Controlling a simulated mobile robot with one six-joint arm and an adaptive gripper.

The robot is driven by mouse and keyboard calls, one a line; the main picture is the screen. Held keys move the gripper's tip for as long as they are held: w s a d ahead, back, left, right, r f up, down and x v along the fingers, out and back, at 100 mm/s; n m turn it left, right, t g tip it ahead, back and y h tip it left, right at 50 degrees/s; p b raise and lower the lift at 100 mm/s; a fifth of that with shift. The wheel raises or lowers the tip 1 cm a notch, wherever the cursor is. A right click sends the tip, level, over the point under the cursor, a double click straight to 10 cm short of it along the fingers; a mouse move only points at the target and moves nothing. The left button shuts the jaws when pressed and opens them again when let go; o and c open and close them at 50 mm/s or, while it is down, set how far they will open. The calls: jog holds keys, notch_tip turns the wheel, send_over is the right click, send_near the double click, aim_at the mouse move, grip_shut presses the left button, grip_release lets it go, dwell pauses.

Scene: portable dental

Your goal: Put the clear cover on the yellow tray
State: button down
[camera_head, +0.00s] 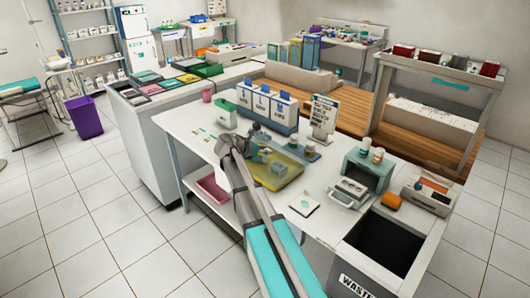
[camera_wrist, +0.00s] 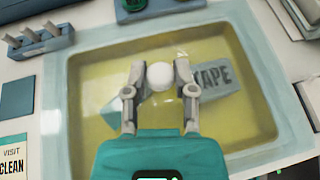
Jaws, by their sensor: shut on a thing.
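The yellow tray (camera_head: 291,172) is on the white worktop, near the middle of the head view. It fills most of the wrist view (camera_wrist: 250,112), with a pale blue-grey border around the yellow. My gripper (camera_wrist: 160,80) is shut on the white round knob (camera_wrist: 160,76) of the clear cover, above the tray. The cover's sheet is so transparent that its edges, and whether it touches the tray, cannot be told. A grey piece with dark lettering (camera_wrist: 212,78) shows in the tray area, partly behind the fingers. In the head view my arm hides the tray's left part.
Blue-and-white boxes (camera_head: 270,108) and a sign stand (camera_head: 324,116) are behind the tray. A teal-grey device (camera_head: 367,168) and an orange item (camera_head: 391,200) are to its right, above a dark waste opening (camera_head: 385,242). A white card (camera_head: 305,204) lies in front.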

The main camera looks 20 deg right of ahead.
jog(key=shift+f+b, duration=0.35)
jog(key=shift+f, duration=0.1)
jog(key=shift+c, duration=2.2)
grip_release()
jog(key=shift+r+p, duration=0.4)
jog(key=shift+r, duration=0.1)
jog(key=p+v, duration=0.5)
jog(key=v, duration=0.7)
jog(key=shift+s+a+f, duration=0.1)
jog(key=shift+f, duration=0.05)
